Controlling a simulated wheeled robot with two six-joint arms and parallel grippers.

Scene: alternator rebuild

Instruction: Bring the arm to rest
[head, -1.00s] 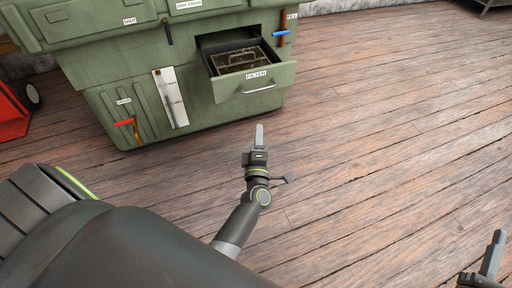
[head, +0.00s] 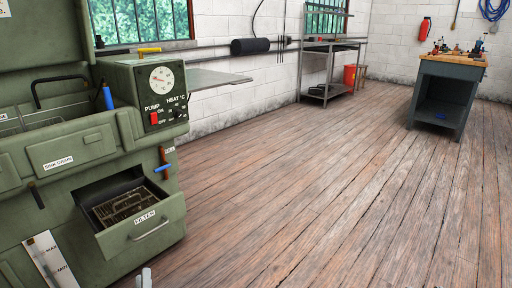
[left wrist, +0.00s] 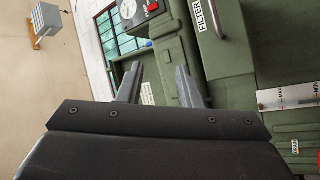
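My left gripper (head: 145,278) shows only as pale fingertips at the bottom edge of the head view, just below the filter drawer (head: 150,230) and apart from it. In the left wrist view my left gripper (left wrist: 158,85) has its two fingers spread with nothing between them. The drawer stands pulled out of the green washing machine (head: 75,158), with a brown mesh filter (head: 122,203) inside. My right gripper is out of view.
The machine's control box (head: 160,95) has a dial and a red switch. Wooden floor (head: 310,190) to the right is clear. A workbench (head: 440,90) stands at far right, and a metal table (head: 330,70) stands against the back wall.

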